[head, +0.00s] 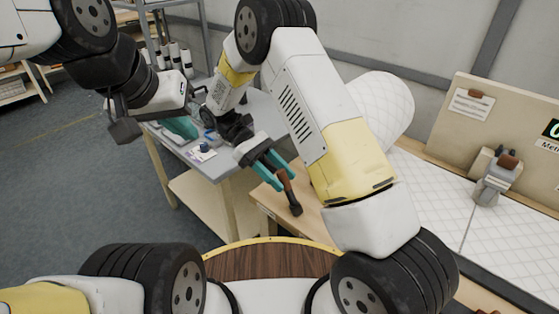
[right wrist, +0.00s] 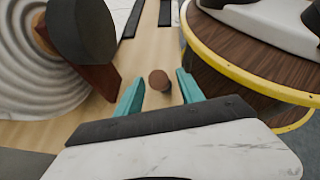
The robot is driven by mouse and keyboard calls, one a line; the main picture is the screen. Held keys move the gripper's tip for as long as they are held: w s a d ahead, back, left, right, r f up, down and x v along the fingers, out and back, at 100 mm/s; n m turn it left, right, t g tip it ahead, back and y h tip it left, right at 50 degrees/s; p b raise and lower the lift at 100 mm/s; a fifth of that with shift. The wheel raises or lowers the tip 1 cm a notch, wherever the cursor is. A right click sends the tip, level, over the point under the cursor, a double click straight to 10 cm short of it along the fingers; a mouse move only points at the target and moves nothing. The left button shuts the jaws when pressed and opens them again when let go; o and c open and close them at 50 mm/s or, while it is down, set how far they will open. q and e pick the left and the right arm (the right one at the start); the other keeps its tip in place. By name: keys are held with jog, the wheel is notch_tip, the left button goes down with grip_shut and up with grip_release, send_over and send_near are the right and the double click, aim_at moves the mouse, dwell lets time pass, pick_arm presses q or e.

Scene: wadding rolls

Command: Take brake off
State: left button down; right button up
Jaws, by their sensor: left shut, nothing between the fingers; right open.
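A brown handle (head: 284,180) with a black end stands over the wooden bench; I take it to be the brake lever. My right gripper (head: 275,170) is open around it, its teal fingers on both sides. In the right wrist view, the round brown knob (right wrist: 158,80) sits between the tips of the right gripper (right wrist: 160,84), with gaps on both sides. The lever's lower part is hidden there. My left gripper (head: 181,127) is shut and empty, near the grey table at the left and partly hidden by its wrist.
A ridged white roll (right wrist: 35,75) and a dark cylinder with a reddish-brown block (right wrist: 98,80) stand left of the knob. A big quilted white roll (head: 385,105) lies behind my right arm. A grey clamp (head: 492,187) stands at the right. The grey table (head: 235,185) holds small items.

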jog(key=v, duration=0.7)
jog(key=shift+w+a, duration=0.1)
jog(key=shift+a, duration=0.05)
jog(key=s+d+r+m+t+y, duration=0.2)
jog(key=d+r+y, duration=0.2)
jog(key=d+r, duration=0.15)
jog(key=s+d+r+m+t+y, duration=0.2)
jog(key=d+r+m+t+y, duration=0.15)
jog(key=r, duration=0.35)
jog(key=s+d+r+m+t+y, duration=0.4)
jog(key=s+d+r+m+t, duration=0.1)
jog(key=s, duration=0.5)
jog(key=shift+s+d+r+t, duration=0.3)
jog(key=shift+d+r+t, duration=0.25)
jog(key=shift+d+t, duration=0.8)
jog(key=shift+a+m+t, duration=0.25)
jog(key=shift+a+t, duration=0.05)
